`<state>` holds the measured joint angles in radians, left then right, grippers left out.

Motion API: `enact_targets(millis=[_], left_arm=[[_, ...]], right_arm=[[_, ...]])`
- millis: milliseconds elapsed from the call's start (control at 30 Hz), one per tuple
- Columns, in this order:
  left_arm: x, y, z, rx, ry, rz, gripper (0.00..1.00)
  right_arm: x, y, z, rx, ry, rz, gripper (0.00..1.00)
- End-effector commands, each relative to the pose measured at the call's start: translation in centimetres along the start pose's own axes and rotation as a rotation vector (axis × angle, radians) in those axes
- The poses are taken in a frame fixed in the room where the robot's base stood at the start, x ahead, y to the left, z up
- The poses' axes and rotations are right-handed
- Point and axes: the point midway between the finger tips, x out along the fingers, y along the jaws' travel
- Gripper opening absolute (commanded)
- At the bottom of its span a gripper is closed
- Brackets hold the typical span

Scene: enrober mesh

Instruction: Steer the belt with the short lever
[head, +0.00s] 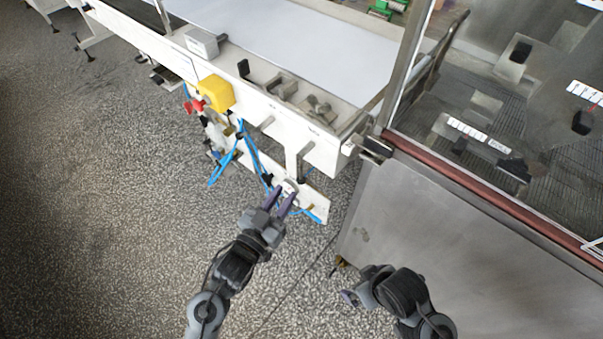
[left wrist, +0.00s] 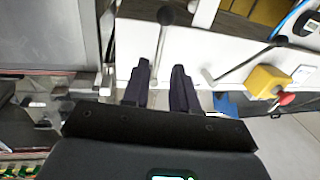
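The pale belt (head: 290,40) runs along the top of the white machine frame. In the left wrist view, a lever with a dark round knob (left wrist: 165,16) has its thin rod running down toward the gap between my left fingers. A second, longer-looking lever (left wrist: 245,64) slants to the right of them, with a dark knob at its end. My left gripper (head: 284,197) is open, its two fingers apart at the frame's lower plate; they also show in the left wrist view (left wrist: 161,85). I see no contact with either lever. My right gripper (head: 350,297) is low, beside the steel cabinet; its fingers are unclear.
A yellow box (head: 215,93) with a red button sits on the frame's side. Blue cables (head: 245,150) hang below it. The steel cabinet (head: 430,240) and glass guard bound the right side. The speckled floor (head: 110,200) at left is open.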

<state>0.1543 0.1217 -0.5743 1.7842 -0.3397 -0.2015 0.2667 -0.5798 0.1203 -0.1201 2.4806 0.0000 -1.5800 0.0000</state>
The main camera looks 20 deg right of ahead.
Motion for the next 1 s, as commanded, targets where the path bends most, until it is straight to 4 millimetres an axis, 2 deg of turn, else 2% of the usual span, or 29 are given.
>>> enact_targets(millis=[300,500,700,1000], left_arm=[[5.2,0.0,0.1,0.001,0.003,0.000,0.28],[7.8,0.0,0.1,0.001,0.001,0.000,0.28],[9.0,0.0,0.0,0.001,0.000,0.000,0.28],[9.2,0.1,-0.1,0.001,0.000,0.000,0.28]], right_arm=[[1.9,0.0,0.6,-0.003,0.000,0.003,1.00],[2.7,0.0,0.9,-0.003,0.000,0.002,1.00],[3.1,-0.1,1.0,-0.002,-0.001,0.002,1.00],[3.1,-0.1,1.0,0.002,0.000,-0.001,1.00]])
